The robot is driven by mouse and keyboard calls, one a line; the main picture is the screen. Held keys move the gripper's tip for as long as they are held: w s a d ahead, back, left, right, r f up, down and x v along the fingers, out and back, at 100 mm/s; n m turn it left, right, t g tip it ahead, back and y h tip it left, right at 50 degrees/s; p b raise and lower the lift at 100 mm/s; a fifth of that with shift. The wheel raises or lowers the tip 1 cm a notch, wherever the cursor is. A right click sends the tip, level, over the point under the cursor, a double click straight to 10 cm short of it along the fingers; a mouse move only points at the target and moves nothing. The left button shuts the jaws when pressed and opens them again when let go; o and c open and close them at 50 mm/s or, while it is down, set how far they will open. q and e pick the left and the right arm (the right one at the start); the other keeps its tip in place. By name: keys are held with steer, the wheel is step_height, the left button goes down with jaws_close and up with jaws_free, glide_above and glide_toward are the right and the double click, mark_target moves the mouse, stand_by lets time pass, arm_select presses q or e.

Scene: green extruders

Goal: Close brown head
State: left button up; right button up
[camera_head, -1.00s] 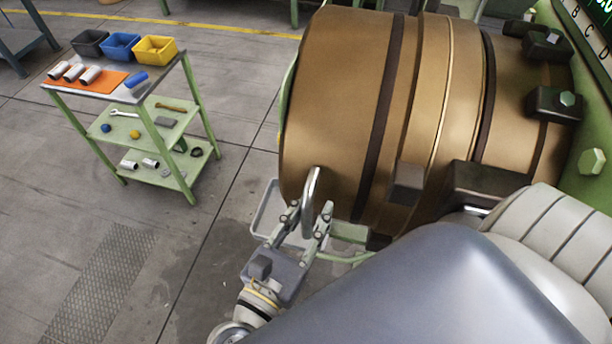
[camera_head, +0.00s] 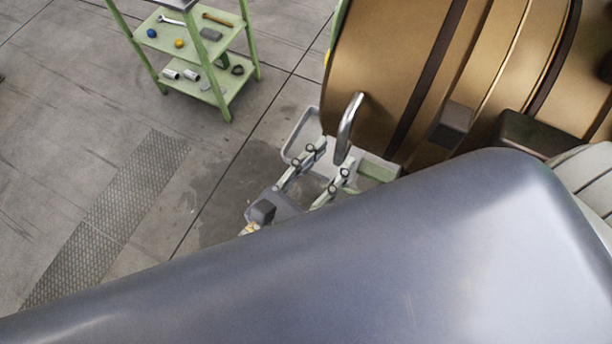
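The brown head (camera_head: 385,70) is a large bronze-brown drum with dark bands at the upper right. A curved metal handle (camera_head: 349,125) stands out from its near lower side. My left gripper (camera_head: 332,160) is just below the handle, with its two fingers spread apart. The handle's lower end appears in the gap between the fingertips, and neither finger is clearly pressed on it. My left wrist is mostly hidden behind a large smooth grey-blue surface in the foreground. My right gripper is not in view.
A green tool cart (camera_head: 190,50) with tools and small parts on its shelves stands at the upper left. A pale tray-like frame (camera_head: 292,150) sits under the drum's left edge. The grey floor between cart and drum is clear, with a textured plate (camera_head: 110,215) at left.

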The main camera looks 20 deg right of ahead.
arm_select(q)
steer(key=v, duration=0.6)
steer(key=shift+a, duration=0.25)
steer(key=shift+s, duration=0.1)
steer(key=w+a+f+m+g+y+b, duration=0.1)
steer(key=a+f+m+y+b, duration=0.2)
steer(key=f, duration=1.1)
steer(key=w+a+f+m+y+b, duration=0.1)
steer(key=a+f+m+y+b, duration=0.25)
steer(key=f, duration=1.15)
steer(key=w+a+f+m+g+y, duration=0.15)
steer(key=a+f+m, duration=0.4)
steer(key=f, duration=0.85)
steer(key=s+a+f+m+g+y+b, duration=0.2)
steer(key=s+a+f+m, duration=0.2)
steer(key=f, duration=0.6)
steer(key=s+a+f+m+g+y+b, duration=0.1)
steer(key=s+a+f+m+y+b, duration=0.2)
steer(key=s+a+f+m, duration=0.2)
steer(key=s+a+f+m+g+y+b, duration=0.2)
steer(key=s+a+f+m, duration=0.3)
steer(key=s+a+f, duration=0.4)
step_height(320, 180, down, 7)
steer(key=shift+s+a+r+g+b, duration=0.15)
steer(key=shift+s+a+g+b, duration=0.15)
steer(key=shift+s, duration=0.9)
